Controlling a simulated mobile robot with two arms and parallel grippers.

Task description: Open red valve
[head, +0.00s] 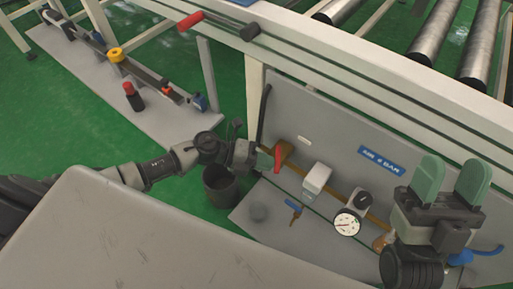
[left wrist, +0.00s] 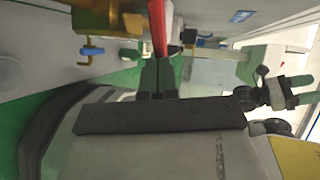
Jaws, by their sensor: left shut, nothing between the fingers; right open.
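The red valve handle (head: 278,158) sits at the left end of a brass pipe (head: 331,186) on the grey panel. In the left wrist view the red handle (left wrist: 158,28) stands straight ahead of my fingers, beside a brass fitting (left wrist: 95,17). My left gripper (head: 266,158) is shut and empty, its tips close to the red handle. The left wrist view shows its dark fingers (left wrist: 158,78) together just below the handle; I cannot tell whether they touch it. My right gripper (head: 455,180) is open and empty, with green finger pads held up in front of the panel's right side.
A small blue valve handle (head: 293,205), a grey-white box (head: 317,178) and a pressure gauge (head: 346,223) are on or by the panel. A dark bucket (head: 220,186) stands below my left wrist. Another red lever (head: 190,21) is on the upper rail. Steel rollers lie at top right.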

